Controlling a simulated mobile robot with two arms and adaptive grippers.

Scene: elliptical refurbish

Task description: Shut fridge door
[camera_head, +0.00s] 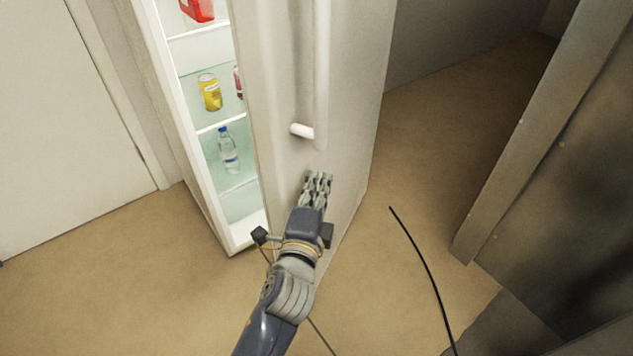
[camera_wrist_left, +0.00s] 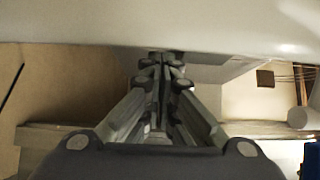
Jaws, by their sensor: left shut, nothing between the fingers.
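The white fridge door (camera_head: 355,110) stands partly open, with its outer face toward me and a gap on its left. Through the gap the lit fridge interior (camera_head: 205,55) shows. A long vertical handle (camera_head: 321,70) runs down the door's outer face. My left gripper (camera_head: 319,176) is shut and empty, in front of the lower door face, below the handle's lower end. In the left wrist view the shut fingers (camera_wrist_left: 165,58) reach up to a pale surface, likely the door; I cannot tell whether they touch it. My right gripper is not in view.
Inside the fridge are a yellow can (camera_head: 210,92), a water bottle (camera_head: 228,150) and a red item (camera_head: 198,9). A metal cabinet (camera_head: 550,130) stands at the right. A black cable (camera_head: 425,265) crosses the brown floor. Floor is open at the lower left.

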